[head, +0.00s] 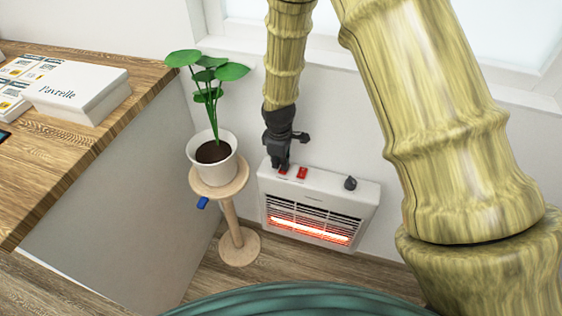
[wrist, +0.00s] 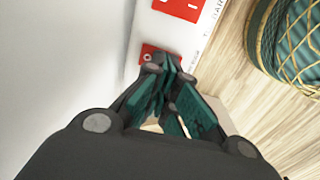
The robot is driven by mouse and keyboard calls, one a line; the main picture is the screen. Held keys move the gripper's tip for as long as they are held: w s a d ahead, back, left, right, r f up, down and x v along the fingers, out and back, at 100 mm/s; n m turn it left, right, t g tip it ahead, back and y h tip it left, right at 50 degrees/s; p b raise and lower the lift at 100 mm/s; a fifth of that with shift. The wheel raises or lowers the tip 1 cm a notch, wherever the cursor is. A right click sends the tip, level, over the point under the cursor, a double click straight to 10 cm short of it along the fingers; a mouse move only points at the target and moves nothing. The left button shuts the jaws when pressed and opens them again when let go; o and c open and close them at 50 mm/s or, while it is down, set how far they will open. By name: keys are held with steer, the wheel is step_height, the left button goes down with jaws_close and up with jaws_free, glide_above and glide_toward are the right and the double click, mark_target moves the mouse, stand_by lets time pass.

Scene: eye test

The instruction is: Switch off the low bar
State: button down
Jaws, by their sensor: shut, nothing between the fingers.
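A white heater (head: 340,188) stands against the wall, with a glowing orange bar (head: 308,230) low behind its dark grille. On its top are two red switches and a dark knob (head: 350,183). The right switch (head: 302,173) is clear in the head view and also shows in the wrist view (wrist: 181,8). The left switch (wrist: 147,52) is partly hidden by my fingers. My gripper (head: 281,168) is shut and empty, pointing down at the left switch. In the wrist view its fingertips (wrist: 166,66) are over or against that switch; I cannot tell whether they touch.
A potted plant (head: 213,158) stands on a round wooden stand (head: 240,245) just left of the heater. A wooden desk (head: 150,75) with a white box (head: 80,92) is at the left. A window ledge (head: 330,58) runs behind my arm.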

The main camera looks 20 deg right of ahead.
steer(key=shift+r, duration=0.15)
step_height(320, 180, up, 4)
steer(key=p, duration=0.4)
steer(key=shift+w+d, duration=0.15)
step_height(320, 180, up, 10)
steer(key=w, duration=0.1)
steer(key=shift+d+f, duration=0.2)
steer(key=shift+d, duration=0.15)
